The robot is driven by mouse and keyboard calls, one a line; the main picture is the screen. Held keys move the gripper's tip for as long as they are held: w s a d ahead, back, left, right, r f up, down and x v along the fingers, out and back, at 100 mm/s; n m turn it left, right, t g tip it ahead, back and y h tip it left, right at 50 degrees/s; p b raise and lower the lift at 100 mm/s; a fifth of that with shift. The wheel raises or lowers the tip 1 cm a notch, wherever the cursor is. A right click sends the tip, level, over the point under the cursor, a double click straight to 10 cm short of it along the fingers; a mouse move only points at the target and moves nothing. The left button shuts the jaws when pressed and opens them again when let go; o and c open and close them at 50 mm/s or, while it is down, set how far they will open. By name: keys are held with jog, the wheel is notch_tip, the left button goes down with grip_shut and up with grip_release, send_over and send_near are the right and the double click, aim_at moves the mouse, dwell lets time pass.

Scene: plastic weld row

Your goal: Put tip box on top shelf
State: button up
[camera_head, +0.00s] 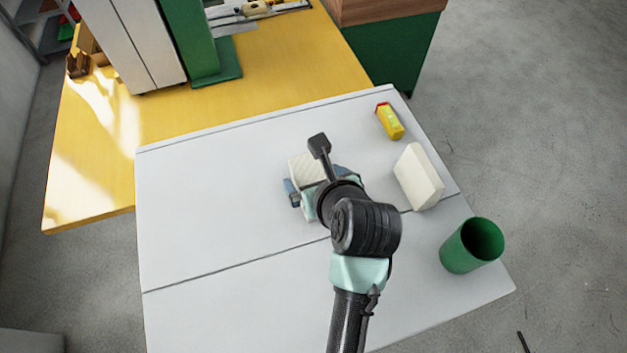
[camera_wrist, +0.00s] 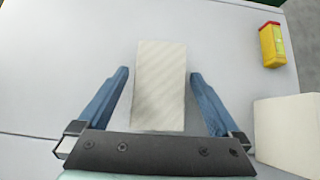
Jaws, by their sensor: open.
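A pale cream ribbed block (camera_wrist: 160,85), which may be the tip box, lies on the white table. In the wrist view my gripper (camera_wrist: 159,74) is open, with a blue finger on each side of the block and a gap on both sides. In the head view the block (camera_head: 303,168) is partly hidden behind my gripper (camera_head: 306,188). A plain cream box (camera_head: 418,177) stands to the right; it also shows in the wrist view (camera_wrist: 288,134). No label tells which is the tip box. Grey shelving (camera_head: 38,28) is partly in view at the upper left; its top is not clear.
A yellow bottle-like item with a red end (camera_head: 390,121) lies near the table's right edge. A green cup (camera_head: 472,246) stands at the right front corner. The white table (camera_head: 215,205) is clear on its left. A yellow table (camera_head: 270,75) with a grey-and-green machine adjoins behind.

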aim_at(310, 175)
jog(key=shift+p+x, duration=0.5)
jog(key=shift+x, duration=1.55)
jog(key=shift+s+d, duration=0.1)
jog(key=shift+s, duration=0.05)
jog(key=c, duration=1.6)
